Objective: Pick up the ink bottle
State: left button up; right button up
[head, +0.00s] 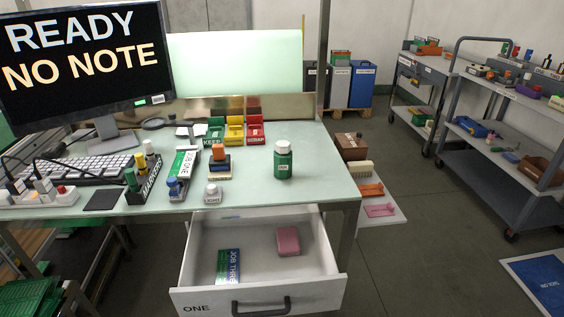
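Two bottle-like things stand on the pale green tabletop (330,170). A green bottle with a white cap (283,162) stands upright right of the middle, with a small label on its front. A small pale bottle with a grey cap (212,193) stands near the front edge, left of the open drawer's middle. I cannot read either label, so I cannot tell which is the ink bottle. Neither of my grippers shows in the head view.
The open drawer (185,280) juts out below the front edge, holding a pink block (288,241) and a green-blue booklet (228,266). Stamps (220,163), a marker holder (145,181) and a keyboard (85,170) crowd the left. The tabletop around the green bottle is clear.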

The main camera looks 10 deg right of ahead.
aim_at(283, 163)
jog(key=i+l+u, duration=0.15)
jog(key=l+u, duration=0.3)
jog(key=l, duration=0.15)
jog(key=l+u, duration=0.4)
jog(key=l, duration=0.15)
jog(key=l+u, duration=0.45)
jog(key=l, duration=0.2)
jog(key=k+l+u, duration=0.2)
jog(key=l+u, duration=0.25)
jog(key=l, duration=0.15)
